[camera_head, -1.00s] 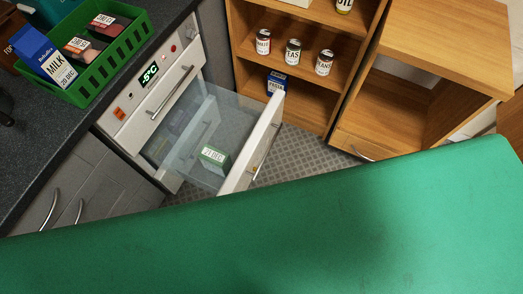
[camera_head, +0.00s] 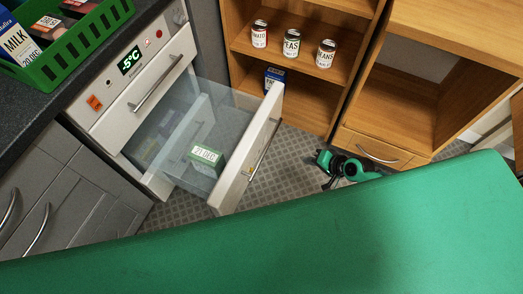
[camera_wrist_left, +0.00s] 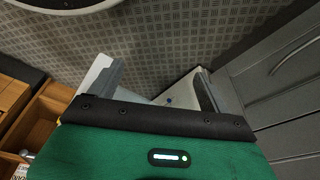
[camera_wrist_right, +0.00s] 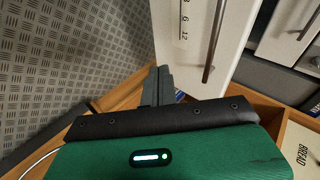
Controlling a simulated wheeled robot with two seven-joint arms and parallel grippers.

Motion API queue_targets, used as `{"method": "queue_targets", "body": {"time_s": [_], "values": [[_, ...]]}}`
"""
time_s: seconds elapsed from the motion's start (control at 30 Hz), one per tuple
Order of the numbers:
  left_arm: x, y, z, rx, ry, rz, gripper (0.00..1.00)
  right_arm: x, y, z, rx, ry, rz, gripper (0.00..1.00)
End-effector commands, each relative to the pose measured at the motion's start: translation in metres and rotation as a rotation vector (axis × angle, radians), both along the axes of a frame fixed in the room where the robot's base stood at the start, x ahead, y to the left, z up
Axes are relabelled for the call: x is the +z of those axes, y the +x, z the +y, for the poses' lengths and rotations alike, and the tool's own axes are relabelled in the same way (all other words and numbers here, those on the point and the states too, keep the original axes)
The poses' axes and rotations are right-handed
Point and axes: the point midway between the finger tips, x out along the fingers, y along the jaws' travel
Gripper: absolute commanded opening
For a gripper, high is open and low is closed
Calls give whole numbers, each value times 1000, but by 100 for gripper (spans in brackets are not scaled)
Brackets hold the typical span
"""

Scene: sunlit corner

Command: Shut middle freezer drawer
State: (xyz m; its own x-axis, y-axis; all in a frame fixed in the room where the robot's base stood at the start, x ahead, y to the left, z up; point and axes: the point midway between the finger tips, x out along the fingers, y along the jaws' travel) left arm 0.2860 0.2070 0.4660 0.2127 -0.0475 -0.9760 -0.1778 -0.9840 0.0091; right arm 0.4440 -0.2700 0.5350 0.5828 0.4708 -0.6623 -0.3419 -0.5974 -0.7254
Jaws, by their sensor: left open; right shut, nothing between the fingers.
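The white freezer (camera_head: 112,95) stands at the left under the dark counter. Its middle drawer (camera_head: 250,150) is pulled far out, with clear sides and a white front with a long handle. A green-and-white box marked 21 DEC (camera_head: 205,156) lies in it. The drawer fronts above and below look shut. My right gripper (camera_head: 328,181) is low over the floor, right of the drawer front and apart from it. In the right wrist view its fingers (camera_wrist_right: 156,86) are together and empty, near a white front with a handle (camera_wrist_right: 208,45). My left gripper (camera_wrist_left: 160,88) is open and empty; the head view does not show it.
A wooden shelf (camera_head: 300,98) with cans and a blue box stands behind the drawer. A wooden cabinet (camera_head: 395,145) is at the right. A green basket (camera_head: 92,40) sits on the counter (camera_head: 30,110).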

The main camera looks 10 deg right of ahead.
Motion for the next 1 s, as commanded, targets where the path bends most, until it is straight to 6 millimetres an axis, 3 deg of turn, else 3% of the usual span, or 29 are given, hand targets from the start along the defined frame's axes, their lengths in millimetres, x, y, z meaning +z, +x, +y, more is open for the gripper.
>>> {"method": "queue_targets", "body": {"time_s": [0.2, 0.4, 0.57, 1.0], "values": [[47, 7, -2, 5, -9, -27, 81, 66, 4, 41, 55, 216, -3, 0], [66, 6, -2, 6, -11, -31, 81, 90, 1, 57, 80, 287, 8, 0], [68, 6, -2, 6, -11, -32, 81, 84, 10, 68, 79, 291, 7, 0], [81, 7, -1, 7, -13, -48, 81, 42, 59, 131, 79, 290, 6, 0]]}}
